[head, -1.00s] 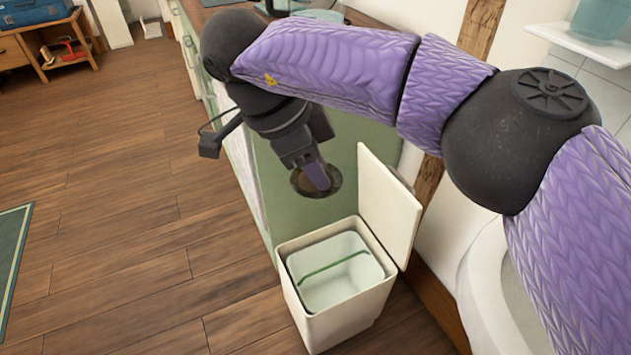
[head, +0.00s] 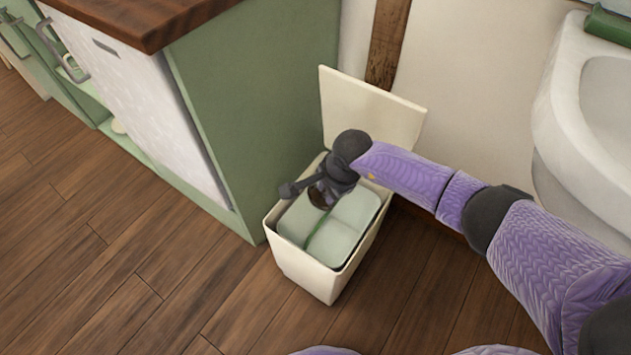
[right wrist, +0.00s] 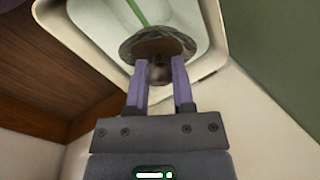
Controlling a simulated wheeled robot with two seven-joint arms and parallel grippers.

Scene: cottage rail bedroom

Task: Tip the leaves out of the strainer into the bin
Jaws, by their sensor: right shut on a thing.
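My right gripper (head: 324,190) is over the open cream bin (head: 303,269), near its back left side. It is shut on the strainer (head: 317,199), a small dark round thing, mostly hidden by the gripper in the head view. In the right wrist view the two purple fingers (right wrist: 159,85) hold the strainer's dark, knob-like end, and its round brown bowl (right wrist: 158,46) shows beyond, against the bin's pale inside. Leaves cannot be made out clearly. The bin's lid (head: 370,112) stands open at the back. My left gripper is not in view.
A green cabinet (head: 255,110) with a wooden top (head: 150,15) stands close on the bin's left. A wall is behind the bin, and a white basin (head: 570,130) is to the right. The wooden floor (head: 110,240) at front left is clear.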

